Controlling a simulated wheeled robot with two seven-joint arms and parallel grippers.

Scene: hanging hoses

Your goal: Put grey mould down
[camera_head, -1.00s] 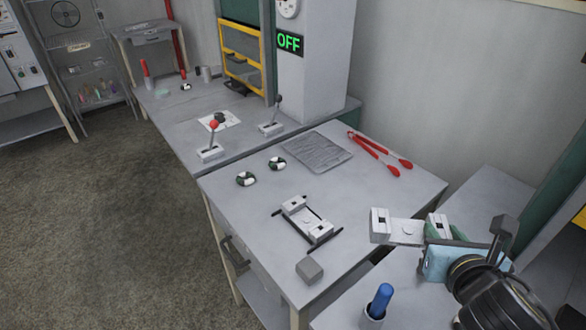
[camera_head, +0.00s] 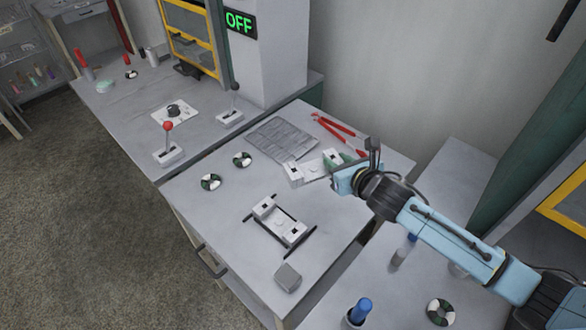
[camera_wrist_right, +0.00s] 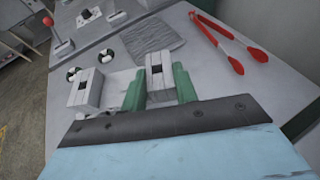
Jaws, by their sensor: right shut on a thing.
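The grey mould (camera_head: 313,170) is a light grey plate with a raised block at each end. My right gripper (camera_head: 340,161) is shut on one end block, and its green fingers sit on both sides of that block in the right wrist view (camera_wrist_right: 160,82). The mould's other block (camera_wrist_right: 85,90) sticks out free to the left. The mould is above the table (camera_head: 210,225), near the dark grey mat; I cannot tell whether it touches. A similar part (camera_head: 279,222) with dark bars along its sides lies on the table. My left gripper is not in view.
The grey mat (camera_head: 283,139) and red tongs (camera_head: 340,130) lie behind the mould. Two round green-and-white pieces (camera_head: 242,160) lie to its left. A small grey block (camera_head: 288,277) is near the front edge. A blue-topped item (camera_head: 360,309) stands on the lower right surface.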

